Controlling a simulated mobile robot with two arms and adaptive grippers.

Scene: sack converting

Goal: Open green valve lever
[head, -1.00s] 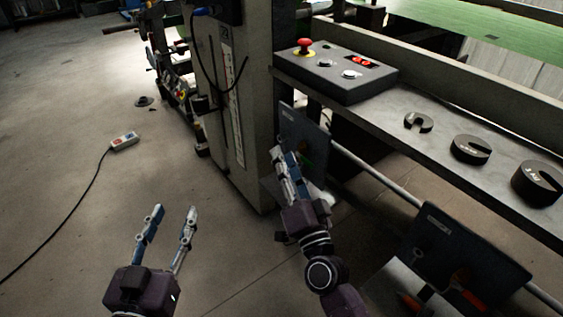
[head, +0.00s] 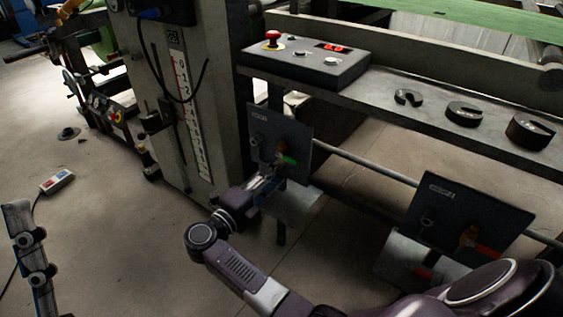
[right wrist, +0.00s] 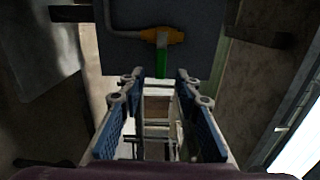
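The green valve lever (head: 288,160) is on a brass valve on the dark upright plate (head: 265,128) below the control box. In the right wrist view the green lever (right wrist: 161,62) points from the orange-brass valve body (right wrist: 160,36) toward my gripper. My right gripper (head: 272,175) is just below the lever in the head view. In the right wrist view its fingers (right wrist: 156,82) are apart, with the lever's end centred just beyond the tips. Nothing is between them. Only part of my left gripper (head: 30,255) shows at the left edge, away from the valve.
A second plate (head: 470,215) carries a valve with a red-orange lever (head: 484,250) to the right. A control box (head: 305,65) with a red button stands on the shelf above, beside several dark slotted weights (head: 465,113). A machine column (head: 190,100) stands left of the plate.

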